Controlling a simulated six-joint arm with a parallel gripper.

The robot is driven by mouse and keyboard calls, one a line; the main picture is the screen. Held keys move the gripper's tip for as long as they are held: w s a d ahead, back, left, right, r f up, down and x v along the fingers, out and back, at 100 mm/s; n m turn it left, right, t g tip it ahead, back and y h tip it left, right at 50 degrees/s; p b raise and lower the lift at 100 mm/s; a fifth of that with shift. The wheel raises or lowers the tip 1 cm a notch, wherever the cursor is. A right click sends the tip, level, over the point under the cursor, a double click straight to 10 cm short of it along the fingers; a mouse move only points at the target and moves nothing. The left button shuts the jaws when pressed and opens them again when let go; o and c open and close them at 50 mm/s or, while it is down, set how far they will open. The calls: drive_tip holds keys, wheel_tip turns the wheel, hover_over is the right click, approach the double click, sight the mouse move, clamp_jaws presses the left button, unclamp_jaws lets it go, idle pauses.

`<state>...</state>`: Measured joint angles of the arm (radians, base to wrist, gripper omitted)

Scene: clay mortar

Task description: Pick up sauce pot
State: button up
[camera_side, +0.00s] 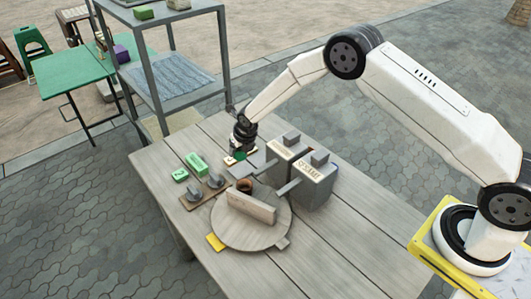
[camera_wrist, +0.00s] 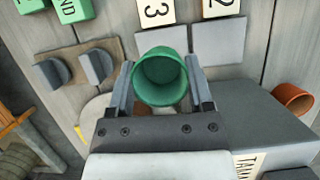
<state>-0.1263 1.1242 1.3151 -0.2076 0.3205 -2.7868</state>
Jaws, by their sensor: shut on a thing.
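My gripper (camera_side: 240,154) is low over the far part of the wooden table, to the left of two grey boxes. In the wrist view my gripper (camera_wrist: 160,88) is shut on a small green pot (camera_wrist: 160,72), with one finger on each side. The pot's open mouth faces the camera and its inside looks empty. A bit of the green pot (camera_side: 239,157) shows beneath the gripper in the side view. I cannot tell whether its base touches the table.
Grey boxes (camera_side: 314,182) with raised handles stand close right of my gripper. Number tiles (camera_wrist: 157,12) and grey pads lie beside the pot. Green blocks (camera_side: 196,163) and a round board (camera_side: 230,232) with an upright panel are nearby. The table's right front is clear.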

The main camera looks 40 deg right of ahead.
drive_tip(key=shift+r, duration=2)
drive_tip(key=shift+r, duration=0.1)
drive_tip(key=shift+r, duration=0.25)
wheel_tip(320, 180, up, 9)
drive_tip(key=s+a+m+g+h, duration=0.1)
drive_tip(key=s+a+m, duration=0.25)
drive_tip(key=s, duration=0.25)
drive_tip(key=s+a+f+m+h, duration=0.1)
drive_tip(key=s+a+m+h, duration=0.1)
drive_tip(key=s+m, duration=0.3)
drive_tip(key=s+a+m+g+h, duration=0.1)
drive_tip(key=s+a+m, duration=0.2)
drive_tip(key=s, duration=0.4)
drive_tip(key=s+d+m+g, duration=0.1)
drive_tip(key=s+m+g, duration=0.4)
drive_tip(key=s+m, duration=1)
drive_tip(key=shift+s+d+f+n, duration=0.1)
drive_tip(key=shift+s+f+n, duration=0.8)
drive_tip(key=shift+f+n, duration=0.15)
drive_tip(key=shift+s+d+f+n, duration=0.1)
drive_tip(key=shift+s+f+n, duration=0.8)
drive_tip(key=shift+f, duration=0.2)
